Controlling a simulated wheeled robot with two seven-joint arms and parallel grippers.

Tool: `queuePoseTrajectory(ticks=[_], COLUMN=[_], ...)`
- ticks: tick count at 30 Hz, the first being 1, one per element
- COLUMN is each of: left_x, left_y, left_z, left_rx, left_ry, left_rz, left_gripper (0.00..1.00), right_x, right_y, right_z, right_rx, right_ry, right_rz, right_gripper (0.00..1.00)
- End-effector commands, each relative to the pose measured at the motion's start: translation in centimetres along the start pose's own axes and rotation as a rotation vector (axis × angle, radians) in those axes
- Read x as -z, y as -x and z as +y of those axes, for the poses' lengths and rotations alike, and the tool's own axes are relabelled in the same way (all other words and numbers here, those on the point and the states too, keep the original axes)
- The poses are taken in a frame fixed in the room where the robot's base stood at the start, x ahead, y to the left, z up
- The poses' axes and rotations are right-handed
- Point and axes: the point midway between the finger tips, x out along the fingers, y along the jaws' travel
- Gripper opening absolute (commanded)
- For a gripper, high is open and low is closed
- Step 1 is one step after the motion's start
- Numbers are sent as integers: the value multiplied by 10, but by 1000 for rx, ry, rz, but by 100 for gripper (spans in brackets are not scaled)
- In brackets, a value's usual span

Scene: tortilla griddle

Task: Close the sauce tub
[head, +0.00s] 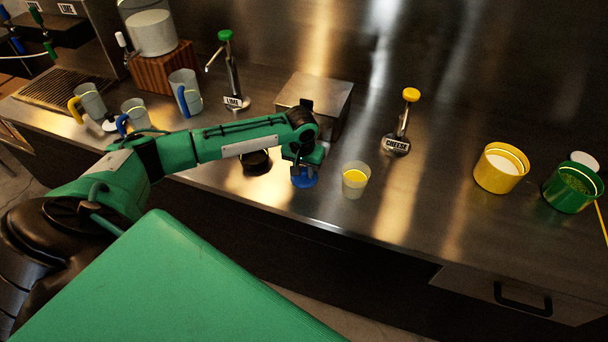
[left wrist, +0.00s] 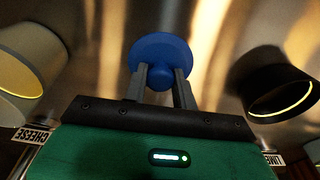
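A blue round lid with a knob (head: 304,183) is at my left gripper (head: 303,170) in the head view. In the left wrist view, the fingers (left wrist: 160,88) sit on both sides of the knob of the blue lid (left wrist: 152,52), apparently shut on it. I cannot tell whether the lid touches the counter. A black round tub (head: 256,166), apparently the sauce tub, stands just left of the gripper, partly behind my arm. The black tub also shows at right in the left wrist view (left wrist: 272,80). The lid is beside the tub, not on it. My right gripper is not in view.
A clear cup with yellow contents (head: 355,180) stands close to the right of the lid. Behind are a metal box (head: 315,92), a lime pump (head: 233,75) and a cheese pump (head: 400,125). Yellow (head: 500,170) and green (head: 572,190) tubs stand far right. Mugs stand left.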

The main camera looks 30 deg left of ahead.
Motion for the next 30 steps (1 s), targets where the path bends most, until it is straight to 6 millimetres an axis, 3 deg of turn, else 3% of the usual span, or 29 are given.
queuePoseTrajectory(ticks=[11,17,23,30], left_x=[-3,-1,4,13], left_y=[-3,5,36,104], left_z=[0,0,0,0], left_rx=[2,2,1,-1], left_ry=[-1,0,-1,0], left_rz=[-7,-7,-1,3], left_gripper=[6,6,6,6], right_x=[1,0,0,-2], right_y=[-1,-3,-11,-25], right_z=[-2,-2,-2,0], right_rx=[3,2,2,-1], right_ry=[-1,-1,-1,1], right_rz=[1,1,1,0], right_gripper=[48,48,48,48])
